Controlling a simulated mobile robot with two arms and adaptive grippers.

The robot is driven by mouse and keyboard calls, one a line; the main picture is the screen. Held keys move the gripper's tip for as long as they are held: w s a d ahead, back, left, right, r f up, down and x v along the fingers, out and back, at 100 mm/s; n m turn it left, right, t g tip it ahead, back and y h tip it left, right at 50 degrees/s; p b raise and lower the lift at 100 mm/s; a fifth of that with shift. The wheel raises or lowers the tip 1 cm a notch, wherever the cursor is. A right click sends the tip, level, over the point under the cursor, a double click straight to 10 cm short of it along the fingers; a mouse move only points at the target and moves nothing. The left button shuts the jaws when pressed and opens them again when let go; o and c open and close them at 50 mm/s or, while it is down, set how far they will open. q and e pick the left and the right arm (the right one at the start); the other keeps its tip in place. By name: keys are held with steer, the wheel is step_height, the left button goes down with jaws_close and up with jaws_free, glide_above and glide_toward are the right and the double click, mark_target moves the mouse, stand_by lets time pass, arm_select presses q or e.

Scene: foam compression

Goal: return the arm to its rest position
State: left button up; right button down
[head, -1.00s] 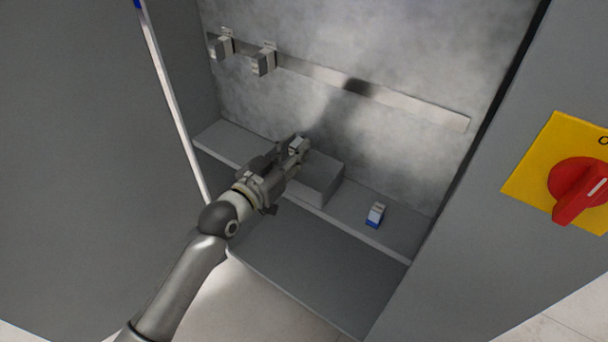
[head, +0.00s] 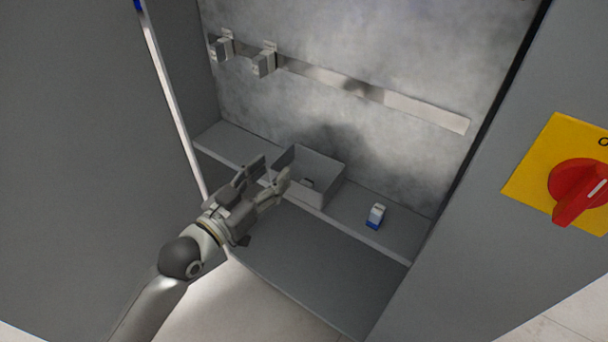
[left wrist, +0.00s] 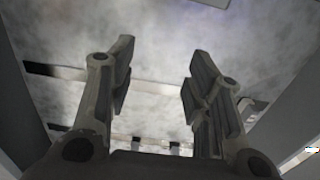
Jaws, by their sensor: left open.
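My left gripper (head: 268,176) is open and empty in the head view, in front of and a little left of a grey open box (head: 324,179). A small dark and light item (head: 307,183) lies inside the box; part of the box's inside is hidden. In the left wrist view the two fingers of my left gripper (left wrist: 160,75) stand wide apart with nothing between them. My left arm reaches in from the lower left. My right gripper is in neither view.
The box stands on a grey cabinet ledge (head: 392,226), beside a small blue and white block (head: 376,216). Two modules (head: 264,60) sit on a metal rail (head: 420,108) on the back wall. A red rotary switch (head: 580,188) is on the right door.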

arm_select(q)
steer(key=shift+v, duration=1.6)
steer(key=w+a+f+n+g+y+p, duration=0.1)
steer(key=a+f+n+y, duration=0.2)
steer(key=f, duration=0.8)
steer(key=w+a+f+g+y, duration=0.1)
steer(key=a+f+y, duration=0.3)
steer(key=f, duration=0.7)
steer(key=s+a+f+g, duration=0.1)
steer(key=s+a+f, duration=0.15)
steer(key=f, duration=0.35)
steer(key=s+a+f+n+g+y, duration=0.1)
steer(key=s+a+f, duration=0.15)
steer(key=f, duration=0.25)
steer(key=s+a+f+g, duration=0.1)
steer(key=s+f, duration=0.3)
steer(key=f, duration=0.2)
steer(key=s+a+f+g+y+p, duration=0.2)
steer(key=s+a+f+g, duration=0.15)
steer(key=s+f, duration=0.95)
steer(key=s+f+g, duration=0.2)
steer(key=s+f, duration=0.1)
steer(key=s, duration=0.8)
steer(key=s+d+f+g, duration=0.1)
steer(key=s+f+g, duration=0.2)
steer(key=s, duration=0.8)
steer(key=shift+n+y, duration=0.3)
steer(key=shift+n, duration=0.1)
